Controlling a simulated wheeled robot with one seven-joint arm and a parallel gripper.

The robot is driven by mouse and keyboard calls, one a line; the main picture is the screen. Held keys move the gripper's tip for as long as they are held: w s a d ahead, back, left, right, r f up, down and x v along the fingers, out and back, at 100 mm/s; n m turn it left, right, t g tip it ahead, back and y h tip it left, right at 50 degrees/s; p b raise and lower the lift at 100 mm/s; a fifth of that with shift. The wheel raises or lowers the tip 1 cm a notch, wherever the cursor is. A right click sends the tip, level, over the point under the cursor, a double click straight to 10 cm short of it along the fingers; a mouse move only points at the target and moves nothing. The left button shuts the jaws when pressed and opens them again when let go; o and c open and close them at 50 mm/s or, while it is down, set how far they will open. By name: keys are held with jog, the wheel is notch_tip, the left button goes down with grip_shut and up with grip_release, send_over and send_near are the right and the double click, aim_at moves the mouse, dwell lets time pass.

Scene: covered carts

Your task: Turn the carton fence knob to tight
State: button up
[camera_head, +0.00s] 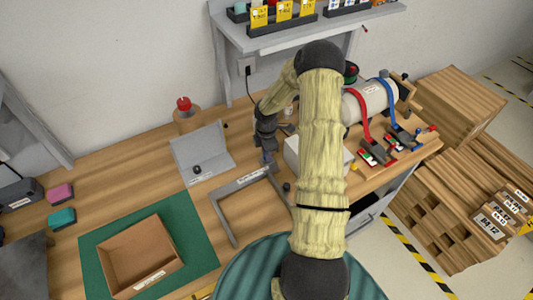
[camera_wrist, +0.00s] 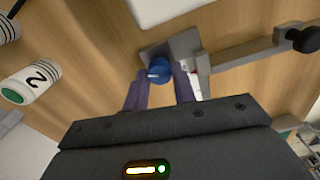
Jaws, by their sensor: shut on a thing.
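The fence is a grey U-shaped metal frame (camera_head: 222,216) lying on the wooden table, with a pale label on its back bar. A round blue knob (camera_wrist: 158,70) with a light mark on top sits on a grey bracket at the fence, seen in the wrist view. My gripper (camera_wrist: 160,84) is shut on the blue knob, one dark finger on each side. In the head view my gripper (camera_head: 268,153) reaches down at the back corner of the fence, and the knob is mostly hidden there. The grey bar (camera_wrist: 242,53) runs right from the bracket.
A black knob (camera_wrist: 304,39) stands at the bar's right end. An open cardboard carton (camera_head: 112,264) sits on a green mat (camera_head: 195,243) to the left. A grey angled stand (camera_head: 205,150), a white box (camera_head: 303,155) and a strapped cylinder (camera_head: 374,101) stand close by.

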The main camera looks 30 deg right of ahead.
jog(key=m+b, duration=0.2)
jog(key=m, duration=0.5)
jog(key=shift+w+b, duration=0.1)
jog(key=shift+b, duration=0.3)
jog(key=m+b, duration=0.1)
jog(key=m, duration=0.3)
jog(key=shift+m+b, duration=0.35)
jog(key=shift+m, duration=0.05)
jog(key=m+b, duration=0.1)
jog(key=m, duration=0.2)
jog(key=shift+m, duration=0.3)
jog(key=m+b, duration=0.1)
jog(key=m, duration=1.1)
jog(key=shift+d+b, duration=0.1)
jog(key=shift+b, duration=0.2)
jog(key=o, duration=1)
